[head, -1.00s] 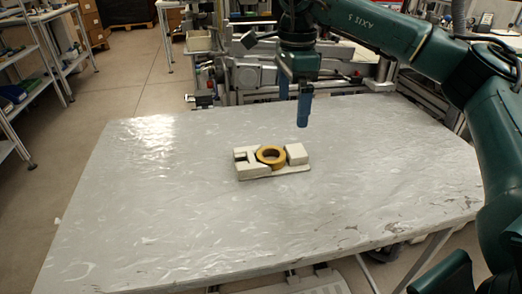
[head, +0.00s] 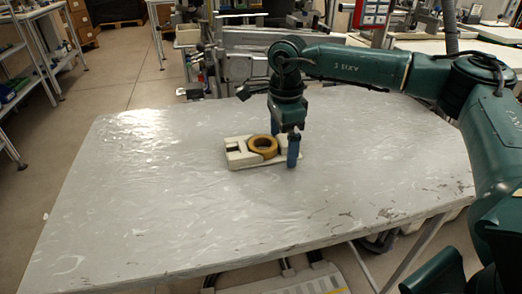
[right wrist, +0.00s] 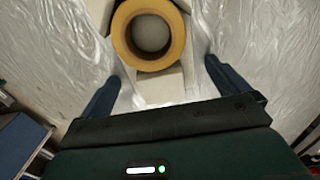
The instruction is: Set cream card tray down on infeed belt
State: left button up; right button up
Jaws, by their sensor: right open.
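The cream card tray (head: 236,157) lies flat on the grey covered table (head: 190,220), with an orange-yellow tape reel (head: 263,146) in its middle. My right gripper (head: 285,150) points down at the tray's right end, its blue fingers open. In the right wrist view the fingers (right wrist: 161,75) stand apart on either side of the tray's near end (right wrist: 160,90), with the reel (right wrist: 127,40) ahead of them. I see gaps beside the tray there and no grip on it. I cannot make out an infeed belt for certain. My left gripper is not in view.
Metal machinery (head: 235,55) stands just behind the table's far edge. Shelving (head: 40,50) is at the far left, with open floor (head: 125,75) between. The table is clear around the tray, with wide free room to the left and front.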

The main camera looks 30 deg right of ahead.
jog(key=c, duration=1.1)
